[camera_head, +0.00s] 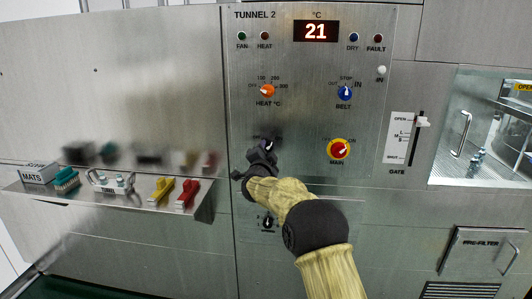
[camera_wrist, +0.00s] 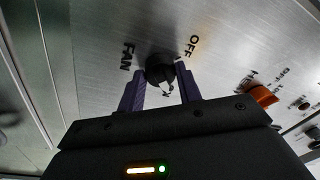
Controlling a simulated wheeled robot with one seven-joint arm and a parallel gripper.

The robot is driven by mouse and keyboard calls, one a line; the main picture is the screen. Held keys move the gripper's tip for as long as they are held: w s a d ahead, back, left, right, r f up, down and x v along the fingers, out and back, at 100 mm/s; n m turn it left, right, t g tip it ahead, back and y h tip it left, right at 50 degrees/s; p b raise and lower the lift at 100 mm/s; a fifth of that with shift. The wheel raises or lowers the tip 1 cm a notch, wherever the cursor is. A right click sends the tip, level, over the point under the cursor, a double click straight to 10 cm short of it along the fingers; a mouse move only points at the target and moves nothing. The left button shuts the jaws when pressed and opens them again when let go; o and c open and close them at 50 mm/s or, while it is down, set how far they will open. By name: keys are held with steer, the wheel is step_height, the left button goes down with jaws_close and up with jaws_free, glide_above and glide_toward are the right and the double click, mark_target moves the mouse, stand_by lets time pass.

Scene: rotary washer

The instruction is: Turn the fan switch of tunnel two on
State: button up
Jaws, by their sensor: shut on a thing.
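The Tunnel 2 panel (camera_head: 310,60) stands upright in front of me, with its name printed at the top left. The fan switch (camera_wrist: 160,70) is a dark round knob with FAN and OFF lettering beside it in the wrist view. My gripper (camera_head: 268,148) is at the panel's left side, below the orange heat knob (camera_head: 267,91), and covers most of the fan switch in the head view. In the wrist view my gripper's fingers (camera_wrist: 160,88) are on either side of the fan knob, shut on it. The green FAN lamp (camera_head: 242,36) looks dark.
A blue belt knob (camera_head: 345,92) and a red-and-yellow main knob (camera_head: 339,149) are right of my gripper. A gate lever (camera_head: 422,121) is further right. A small dark knob (camera_head: 268,223) sits below my arm. A shelf (camera_head: 120,200) with small items juts out at left.

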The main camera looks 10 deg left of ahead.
steer(key=o, duration=1)
steer(key=s, duration=0.5)
steer(key=s+f+b, duration=0.1)
steer(key=s, duration=0.5)
steer(key=s+b, duration=0.1)
steer(key=s, duration=0.5)
steer(key=shift+s+a+f, duration=0.15)
steer(key=shift+a+f, duration=0.15)
steer(key=shift+d+f, duration=0.1)
